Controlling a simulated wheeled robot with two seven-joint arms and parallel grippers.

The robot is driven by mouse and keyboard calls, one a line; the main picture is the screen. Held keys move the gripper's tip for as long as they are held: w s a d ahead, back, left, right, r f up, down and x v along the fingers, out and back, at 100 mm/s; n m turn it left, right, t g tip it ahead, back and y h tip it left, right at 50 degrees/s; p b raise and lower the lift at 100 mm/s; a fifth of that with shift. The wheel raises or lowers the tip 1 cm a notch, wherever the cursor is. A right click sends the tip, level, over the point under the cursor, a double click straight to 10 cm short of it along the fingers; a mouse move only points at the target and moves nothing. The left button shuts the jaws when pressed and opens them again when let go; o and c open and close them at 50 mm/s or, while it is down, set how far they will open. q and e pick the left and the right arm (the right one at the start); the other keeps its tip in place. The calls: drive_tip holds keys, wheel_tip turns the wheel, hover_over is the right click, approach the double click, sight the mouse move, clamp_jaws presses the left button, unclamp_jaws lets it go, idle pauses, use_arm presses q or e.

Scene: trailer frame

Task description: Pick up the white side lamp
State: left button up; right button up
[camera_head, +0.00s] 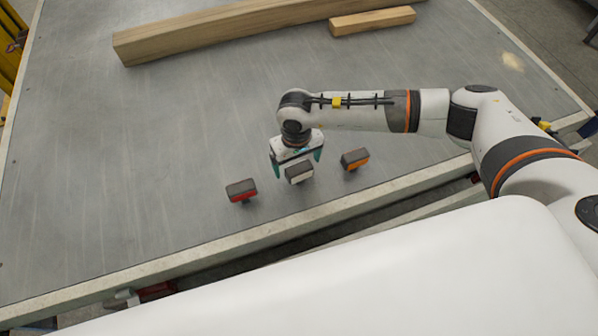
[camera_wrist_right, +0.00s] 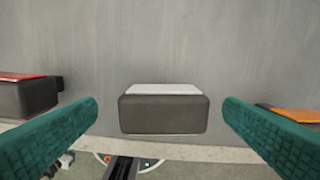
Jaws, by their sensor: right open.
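The white side lamp (camera_head: 299,173) is a small dark block with a white face, near the front edge of the grey platform. My right gripper (camera_head: 296,160) is over it, pointing down. In the right wrist view the white side lamp (camera_wrist_right: 164,112) lies between the two green fingers of my right gripper (camera_wrist_right: 160,118), with a gap on each side. The right gripper is open and empty. My left gripper is in neither view.
A red lamp (camera_head: 241,190) stands left of the white one and an orange lamp (camera_head: 354,159) right of it, both close by. A long wooden beam (camera_head: 230,35) and a shorter block (camera_head: 372,21) lie at the back. The platform (camera_head: 110,150) is clear at left.

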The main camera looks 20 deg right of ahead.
sight(299, 168)
drive_tip(key=f, duration=0.1)
drive_tip(key=f+p, duration=0.1)
drive_tip(key=f, duration=0.3)
drive_tip(key=shift+s+d, duration=0.2)
drive_tip(key=shift+s, duration=0.05)
drive_tip(key=shift+c, duration=0.5)
drive_tip(key=c, duration=1.1)
